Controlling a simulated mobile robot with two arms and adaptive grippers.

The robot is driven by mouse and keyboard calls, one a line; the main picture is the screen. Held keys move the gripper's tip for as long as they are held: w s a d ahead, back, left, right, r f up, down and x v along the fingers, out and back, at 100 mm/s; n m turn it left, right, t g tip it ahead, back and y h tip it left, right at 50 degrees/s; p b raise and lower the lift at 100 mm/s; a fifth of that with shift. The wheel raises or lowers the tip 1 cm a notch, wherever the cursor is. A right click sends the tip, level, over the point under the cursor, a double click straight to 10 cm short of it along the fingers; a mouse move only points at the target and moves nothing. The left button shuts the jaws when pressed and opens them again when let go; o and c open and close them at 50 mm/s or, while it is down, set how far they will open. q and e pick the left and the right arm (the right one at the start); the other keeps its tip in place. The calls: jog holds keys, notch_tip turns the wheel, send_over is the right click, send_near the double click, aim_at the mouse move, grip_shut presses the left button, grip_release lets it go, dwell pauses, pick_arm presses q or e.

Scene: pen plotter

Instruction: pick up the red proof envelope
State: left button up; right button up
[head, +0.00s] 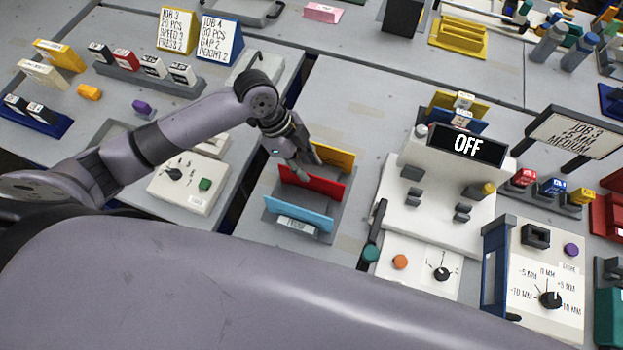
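The red proof envelope (312,185) stands upright as the middle slab in a grey rack (270,216). A yellow slab (338,158) stands behind it, and a light-blue slab (300,212) with a white label stands in front. My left gripper (309,164) reaches in from the left, just above the red envelope's top edge. Its two fingers look spread, one near the red envelope and one toward the yellow slab. I cannot tell whether a finger touches the envelope. The red envelope's upper left part is partly covered by the gripper. My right gripper is not in view.
A white control box (188,184) with a knob and green button lies left, under my arm. Bare grey table (345,100) lies behind the rack.

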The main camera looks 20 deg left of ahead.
aim_at(311, 180)
pick_arm(q)
jog(key=x, duration=0.1)
jog(key=p+x, duration=0.1)
jog(key=x, duration=0.1)
jog(key=p+x, duration=0.1)
jog(key=shift+s+a+f, duration=0.1)
jog(key=shift+s+f, duration=0.2)
jog(key=shift+f, duration=0.4)
jog(key=shift+d+f, duration=0.15)
jog(key=shift+d, duration=0.05)
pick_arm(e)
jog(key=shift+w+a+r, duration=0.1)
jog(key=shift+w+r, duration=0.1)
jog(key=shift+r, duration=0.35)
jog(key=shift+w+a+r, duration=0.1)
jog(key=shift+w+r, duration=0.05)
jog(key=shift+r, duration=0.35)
pick_arm(q)
jog(key=shift+c, duration=0.6)
grip_shut()
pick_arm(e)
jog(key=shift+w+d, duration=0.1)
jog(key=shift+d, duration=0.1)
